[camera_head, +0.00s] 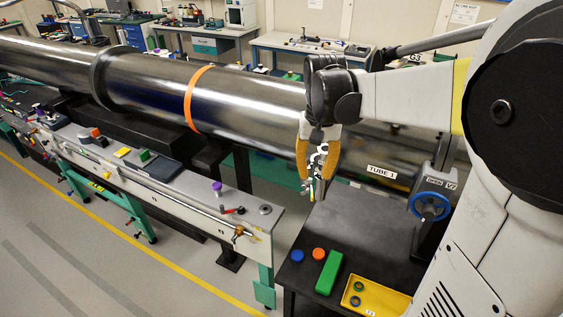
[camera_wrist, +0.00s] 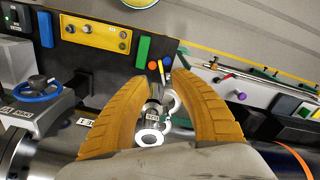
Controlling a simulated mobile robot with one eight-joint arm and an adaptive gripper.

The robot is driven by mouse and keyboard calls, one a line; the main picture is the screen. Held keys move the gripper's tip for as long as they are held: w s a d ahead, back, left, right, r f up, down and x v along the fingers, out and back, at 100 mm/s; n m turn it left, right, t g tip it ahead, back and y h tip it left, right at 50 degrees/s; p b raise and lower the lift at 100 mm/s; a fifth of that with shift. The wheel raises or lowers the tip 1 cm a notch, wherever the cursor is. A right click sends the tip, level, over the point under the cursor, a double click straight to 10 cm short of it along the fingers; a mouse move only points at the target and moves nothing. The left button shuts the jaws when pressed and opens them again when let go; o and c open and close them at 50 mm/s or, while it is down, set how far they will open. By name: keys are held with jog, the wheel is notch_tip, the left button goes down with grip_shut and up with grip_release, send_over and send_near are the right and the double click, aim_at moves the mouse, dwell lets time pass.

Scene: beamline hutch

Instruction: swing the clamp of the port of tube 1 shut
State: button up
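Tube 1 is a long polished steel tube (camera_head: 250,106) with a "TUBE 1" label on its right part. My gripper (camera_head: 316,180) hangs in front of it, its two orange fingers pointing down. In the wrist view my gripper (camera_wrist: 162,78) has its fingers apart. Silver port hardware (camera_wrist: 150,138) with round, ring-like parts and a small label shows between them. In the head view the port hardware (camera_head: 316,160) is partly hidden by the fingers. I cannot tell which piece is the clamp, how far open it is, or whether a finger touches it.
A black table (camera_head: 375,245) below carries a blue cap (camera_head: 297,256), an orange cap (camera_head: 319,254), a green block (camera_head: 329,272) and a yellow tray (camera_head: 378,301) with rings. A valve with a blue handwheel (camera_head: 429,207) stands right. A long grey bench (camera_head: 190,208) runs left.

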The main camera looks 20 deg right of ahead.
aim_at(312, 194)
notch_tip(312, 194, down, 8)
jog(key=shift+f, duration=0.1)
grip_shut()
